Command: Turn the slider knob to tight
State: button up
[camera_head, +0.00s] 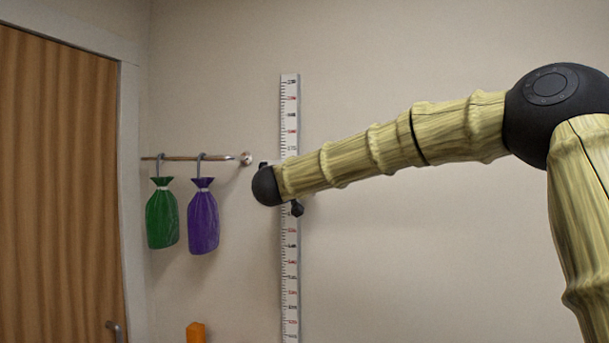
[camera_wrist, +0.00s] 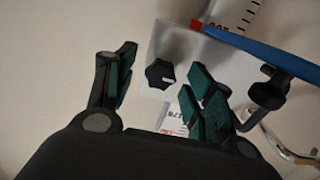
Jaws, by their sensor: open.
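The black slider knob (camera_wrist: 160,74) with a white pointer mark sits on a pale, translucent slider plate (camera_wrist: 170,45) in the wrist view. My gripper (camera_wrist: 164,65), with green-padded dark fingers, is open, and the knob shows between its two fingers. I cannot tell whether either finger touches it. The slider rides on a white wall ruler (camera_head: 290,260) with black and red marks, which also shows in the wrist view (camera_wrist: 240,14). No setting labels are readable.
A blue bar (camera_wrist: 270,50) with a red end and a black piece (camera_wrist: 269,92) lie close to my right finger. A metal rail (camera_head: 180,158) holds a green bag (camera_head: 161,220) and a purple bag (camera_head: 203,222) left of the ruler. A wooden door (camera_head: 55,180) stands further left.

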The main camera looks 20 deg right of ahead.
jog(key=shift+w+d, duration=0.2)
jog(key=shift+w, duration=0.15)
jog(key=c, duration=1.1)
jog(key=shift+f+m+b, duration=0.1)
jog(key=shift+m+b, duration=8.1)
jog(key=shift+m, duration=0.8)
